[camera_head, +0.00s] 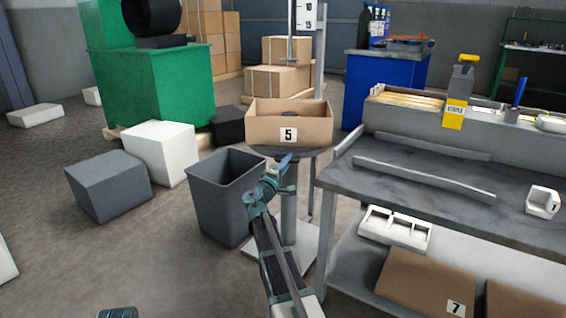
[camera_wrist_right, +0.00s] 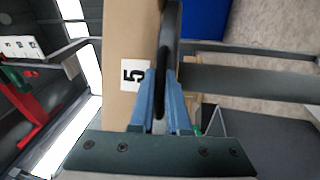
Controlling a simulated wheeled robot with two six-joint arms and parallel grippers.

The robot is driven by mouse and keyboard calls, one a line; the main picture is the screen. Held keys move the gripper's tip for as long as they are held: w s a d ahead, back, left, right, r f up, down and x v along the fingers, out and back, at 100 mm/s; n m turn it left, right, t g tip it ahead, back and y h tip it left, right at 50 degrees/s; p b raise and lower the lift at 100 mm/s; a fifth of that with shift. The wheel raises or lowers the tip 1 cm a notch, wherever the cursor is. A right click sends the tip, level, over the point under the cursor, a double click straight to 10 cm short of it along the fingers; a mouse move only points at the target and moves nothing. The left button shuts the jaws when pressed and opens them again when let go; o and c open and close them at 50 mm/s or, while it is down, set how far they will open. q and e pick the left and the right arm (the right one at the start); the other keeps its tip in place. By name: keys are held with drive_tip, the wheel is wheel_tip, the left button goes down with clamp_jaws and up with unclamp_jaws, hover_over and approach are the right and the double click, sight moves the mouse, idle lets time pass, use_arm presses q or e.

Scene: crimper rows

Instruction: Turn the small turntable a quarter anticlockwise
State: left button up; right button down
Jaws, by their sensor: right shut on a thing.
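The small turntable (camera_head: 318,153) is a dark round disc on a grey post, with an open cardboard box marked 5 (camera_head: 262,132) on top. The box's label side faces the head camera.
A grey bin (camera_head: 222,190) stands just left of my right forearm. A workbench (camera_head: 430,175) with a parts rack is close on the right. White and grey blocks (camera_head: 160,150) lie to the left. Open floor lies at front left.

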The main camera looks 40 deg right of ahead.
drive_tip(key=shift+s+d+t, duration=0.15)
drive_tip(key=shift+s+t, duration=0.05)
drive_tip(key=shift+t, duration=0.2)
drive_tip(key=c, duration=0.9)
unclamp_jaws()
drive_tip(key=shift+b+v, duration=1.15)
drive_tip(key=shift+v, duration=5.75)
drive_tip(key=shift+r, duration=0.1)
drive_tip(key=shift+c, duration=0.2)
